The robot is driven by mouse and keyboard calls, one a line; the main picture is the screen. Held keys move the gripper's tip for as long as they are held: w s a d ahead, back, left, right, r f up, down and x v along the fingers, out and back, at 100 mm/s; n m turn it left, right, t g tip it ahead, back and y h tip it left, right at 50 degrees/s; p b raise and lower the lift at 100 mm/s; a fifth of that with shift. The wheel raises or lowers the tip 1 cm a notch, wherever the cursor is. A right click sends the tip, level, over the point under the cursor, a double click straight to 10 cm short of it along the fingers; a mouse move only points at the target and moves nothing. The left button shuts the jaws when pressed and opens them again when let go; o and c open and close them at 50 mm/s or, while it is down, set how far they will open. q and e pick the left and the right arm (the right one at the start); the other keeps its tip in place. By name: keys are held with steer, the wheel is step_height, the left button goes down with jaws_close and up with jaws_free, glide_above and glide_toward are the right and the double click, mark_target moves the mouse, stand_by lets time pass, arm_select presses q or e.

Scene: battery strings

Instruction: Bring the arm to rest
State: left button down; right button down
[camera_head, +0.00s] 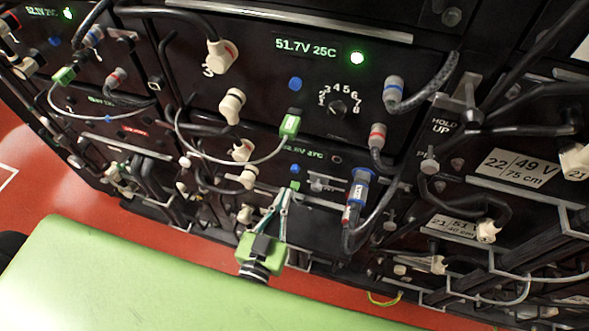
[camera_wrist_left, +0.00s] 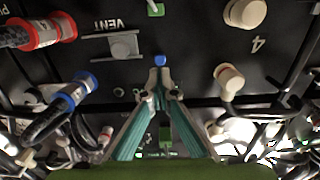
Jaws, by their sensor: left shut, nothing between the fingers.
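My left gripper (camera_head: 281,200) shows in the lower middle of the head view, in front of the dark battery rack. Its green body lies at the front, and its fingers point up towards the rack panels. In the left wrist view the teal-padded fingers (camera_wrist_left: 158,92) come together at their tips, with nothing between them. The tips appear just below a blue button (camera_wrist_left: 159,61) on a black panel; I cannot tell whether they touch it. My right gripper is not in view.
A rack panel (camera_head: 262,75) shows a lit "51.7V 25C" display (camera_head: 306,48) and a numbered dial (camera_head: 337,106). Cables with red-banded (camera_head: 377,137) and blue-banded plugs (camera_head: 394,88) loop out from the rack. Open red floor (camera_head: 100,205) lies at the left.

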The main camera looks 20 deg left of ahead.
arm_select(q)
steer(key=shift+s, duration=0.75)
